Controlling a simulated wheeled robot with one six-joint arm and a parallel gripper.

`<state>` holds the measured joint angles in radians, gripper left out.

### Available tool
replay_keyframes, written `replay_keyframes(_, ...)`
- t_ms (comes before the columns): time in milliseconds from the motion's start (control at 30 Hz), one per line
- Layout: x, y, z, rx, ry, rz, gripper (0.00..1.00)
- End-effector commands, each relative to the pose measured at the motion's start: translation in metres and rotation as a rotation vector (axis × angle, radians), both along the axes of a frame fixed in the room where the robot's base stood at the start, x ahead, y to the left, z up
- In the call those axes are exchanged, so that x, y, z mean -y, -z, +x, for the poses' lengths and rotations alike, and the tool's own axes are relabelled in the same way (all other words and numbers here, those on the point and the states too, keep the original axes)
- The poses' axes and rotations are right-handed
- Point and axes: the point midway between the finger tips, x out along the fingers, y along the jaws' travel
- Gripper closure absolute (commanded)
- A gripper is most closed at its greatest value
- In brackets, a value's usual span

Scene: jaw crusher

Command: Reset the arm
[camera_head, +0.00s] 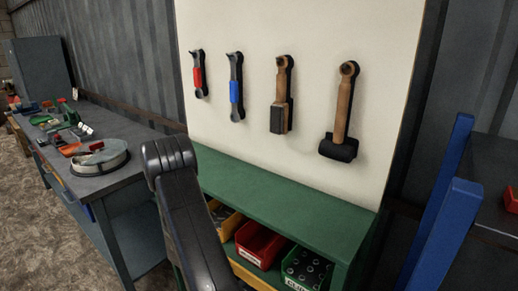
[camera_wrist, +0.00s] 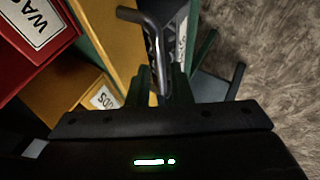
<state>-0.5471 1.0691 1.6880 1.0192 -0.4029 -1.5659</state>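My arm (camera_head: 185,210) shows as a black link in the head view, in front of the green shelf unit and beside the grey workbench. The gripper end is hidden there. In the wrist view my gripper (camera_wrist: 162,88) shows two dark fingers above its wide black body with a lit green-white strip. A dark bent rod (camera_wrist: 152,42) runs up from between the fingers, its top bending left.
A green shelf unit (camera_head: 285,203) holds a red bin (camera_head: 260,244), a yellow bin (camera_head: 225,220) and a green bin (camera_head: 305,269). A workbench (camera_head: 115,179) with a round coil (camera_head: 99,158) stands left. Several tools hang on the white board (camera_head: 310,25). A blue-posted rack (camera_head: 447,235) stands right.

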Motion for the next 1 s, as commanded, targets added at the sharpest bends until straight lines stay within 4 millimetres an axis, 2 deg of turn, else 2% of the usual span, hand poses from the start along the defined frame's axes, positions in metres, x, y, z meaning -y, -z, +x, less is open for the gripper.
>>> replay_keyframes(100, 0.001, 0.015, 0.011, -0.002, 0.001, -0.001, 0.81)
replay_keyframes(367, 0.0, 0.028, 0.022, 0.001, 0.0, -0.001, 0.81)
replay_keyframes(767, 0.0, 0.025, 0.021, 0.004, -0.001, -0.004, 0.81)
replay_keyframes(1000, 0.0, 0.005, 0.006, 0.001, -0.002, 0.001, 0.81)
